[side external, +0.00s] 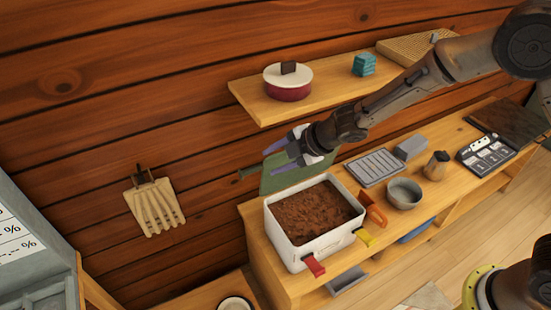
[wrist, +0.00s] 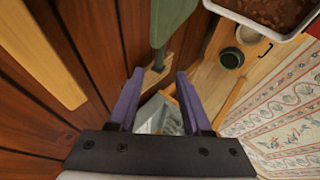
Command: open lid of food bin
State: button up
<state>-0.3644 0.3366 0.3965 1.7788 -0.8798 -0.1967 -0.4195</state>
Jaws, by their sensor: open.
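A white bin (side external: 312,250) filled with brown, crumbly stuff stands on the wooden counter. One corner of the bin shows at the top right of the wrist view (wrist: 297,40). My gripper (side external: 270,160) is open and empty, in the air above and behind the bin, near the wall. In the wrist view its purple fingers (wrist: 159,76) are apart, with a green board's handle (wrist: 158,60) visible beyond them.
The green board (side external: 282,181) is behind the bin by the wall. A shelf (side external: 250,98) with a red pot (side external: 288,88) is above. A bowl (side external: 404,193), a jug (side external: 436,166) and a grey rack (side external: 374,168) stand right of the bin.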

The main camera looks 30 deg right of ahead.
jog(key=shift+a+f, duration=0.1)
jog(key=shift+a, duration=0.1)
jog(key=shift+c, duration=1.2)
jog(key=a+m, duration=0.1)
jog(key=a, duration=0.1)
jog(key=s+a+f+m+y, duration=0.1)
jog(key=a, duration=0.2)
jog(key=s+a+f+m+y, duration=0.1)
jog(key=a, duration=0.1)
jog(key=shift+s+a+f, duration=0.2)
jog(key=shift+s+a, duration=0.05)
jog(key=shift+a, duration=0.05)
grip_shut()
jog(key=s+a+f+m+t+y, duration=0.2)
jog(key=a+f+m+t, duration=0.1)
jog(key=a+m, duration=0.3)
jog(key=m+t+h, duration=0.8)
jog(key=m+h, duration=0.1)
jog(key=m, duration=0.2)
send_near(253, 172)
jog(key=w, duration=0.6)
jog(key=shift+w+d, duration=0.1)
jog(key=shift+w, duration=0.3)
